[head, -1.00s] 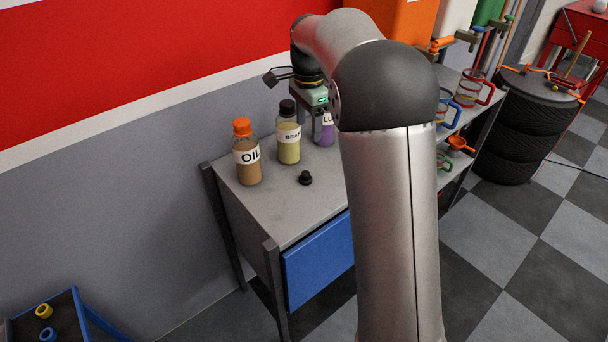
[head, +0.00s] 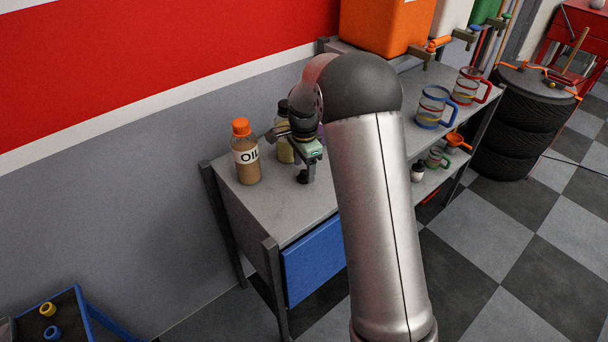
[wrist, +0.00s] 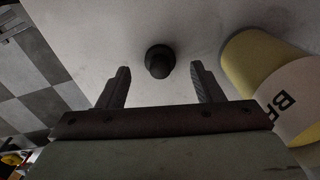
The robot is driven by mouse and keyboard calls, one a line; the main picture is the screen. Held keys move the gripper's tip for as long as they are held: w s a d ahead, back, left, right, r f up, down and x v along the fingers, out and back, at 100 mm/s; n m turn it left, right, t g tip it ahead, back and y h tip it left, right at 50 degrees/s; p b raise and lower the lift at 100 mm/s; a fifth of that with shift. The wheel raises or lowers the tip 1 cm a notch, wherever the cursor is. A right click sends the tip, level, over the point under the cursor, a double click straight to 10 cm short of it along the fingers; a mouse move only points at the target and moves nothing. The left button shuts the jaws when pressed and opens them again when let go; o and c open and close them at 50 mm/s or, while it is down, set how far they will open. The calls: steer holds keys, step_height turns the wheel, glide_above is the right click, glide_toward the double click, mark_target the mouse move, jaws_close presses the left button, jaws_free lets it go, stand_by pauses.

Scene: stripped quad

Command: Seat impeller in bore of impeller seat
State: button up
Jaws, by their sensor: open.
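A small black knob-like part (wrist: 158,61) stands on the grey bench top in the wrist view; I cannot tell whether it is the impeller. It also shows in the head view (head: 303,177), just under my gripper (head: 309,163). My gripper in the wrist view (wrist: 162,80) is open, with nothing between its fingers. The fingers point toward the black part, which lies ahead of the gap and apart from both. I cannot make out an impeller seat or its bore in either view.
An orange-capped OIL bottle (head: 246,158) stands at the left of the bench (head: 262,215). A yellow bottle (wrist: 285,88) stands close to the right finger. Measuring jugs (head: 434,107) are farther right. A blue-edged tray (head: 84,312) holds yellow and blue rings.

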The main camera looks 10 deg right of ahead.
steer(key=shift+f, duration=1.1)
steer(key=c, duration=1.1)
steer(key=shift+r, duration=0.1)
steer(key=shift+c, duration=0.2)
